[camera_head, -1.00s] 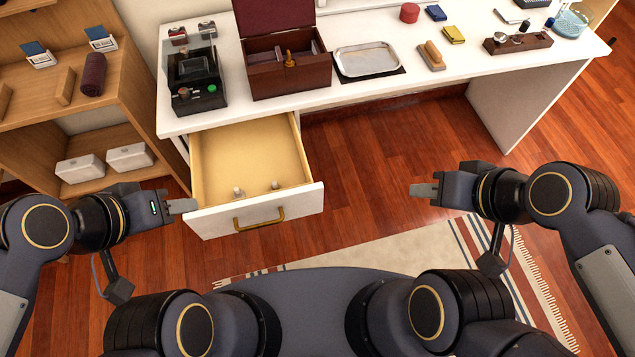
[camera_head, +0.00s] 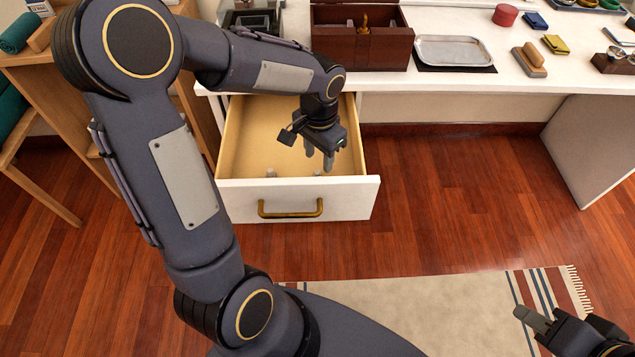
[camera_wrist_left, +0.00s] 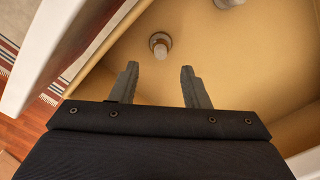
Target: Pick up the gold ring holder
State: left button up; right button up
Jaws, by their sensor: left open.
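A small gold-coloured item (camera_head: 364,22) stands at the dark red wooden box (camera_head: 350,47) on the counter; its shape is too small to make out, so I cannot tell if it is the ring holder. Two small knob-like things, one on the left (camera_head: 270,174) and one on the right (camera_head: 316,173), are in the open drawer (camera_head: 298,198). In the left wrist view, one pale-topped knob (camera_wrist_left: 160,44) on a round base shows just beyond my fingers. My left gripper (camera_head: 318,158) is open and empty, pointing down over the drawer. My right gripper (camera_head: 532,318) is low at the right, away from the counter.
The drawer walls surround my left gripper. A silver tray (camera_head: 455,51), a brush (camera_head: 530,60) and a red round box (camera_head: 505,15) stand on the white counter. Wooden shelving is at the left. A striped rug (camera_head: 430,305) lies on the floor.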

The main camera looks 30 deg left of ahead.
aim_at(317, 172)
pick_arm(q)
jog(key=f+b, duration=0.1)
jog(key=f, duration=0.1)
jog(key=f+b, duration=0.1)
jog(key=f, duration=0.2)
jog(key=shift+s+a+f, duration=0.1)
jog(key=shift+s+f, duration=0.1)
jog(key=shift+f, duration=0.15)
grip_shut()
